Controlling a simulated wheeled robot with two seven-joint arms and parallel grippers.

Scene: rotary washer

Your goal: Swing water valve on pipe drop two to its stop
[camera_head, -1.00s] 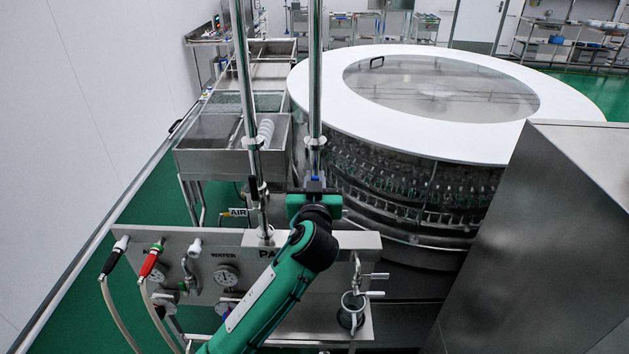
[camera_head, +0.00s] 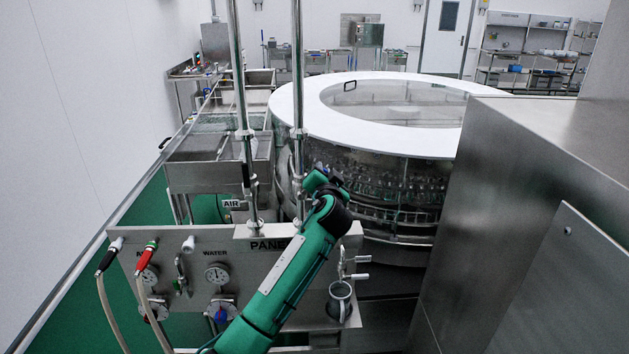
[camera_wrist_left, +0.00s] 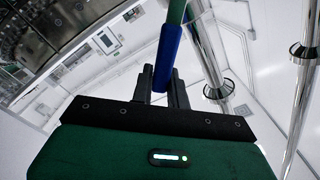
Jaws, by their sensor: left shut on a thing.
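My left gripper (camera_head: 318,178) is at the right one of two vertical steel pipe drops (camera_head: 298,95), beyond the panel's top edge. In the left wrist view, its two dark fingers (camera_wrist_left: 165,85) are shut on a blue handle sleeve (camera_wrist_left: 167,58), which looks like the valve's lever. A green length continues from the sleeve toward the top of that view. Steel pipes (camera_wrist_left: 207,50) stand to the right of the fingers there. In the head view my arm and gripper hide the handle and the valve body. My right gripper is in neither view.
A steel panel (camera_head: 238,245) with gauges, hoses and a WATER label stands in front, partly behind my green left arm. The round washer (camera_head: 400,125) with its white rim is beyond. A steel cabinet (camera_head: 500,190) closes off the right side. The left pipe (camera_head: 240,95) stands close by.

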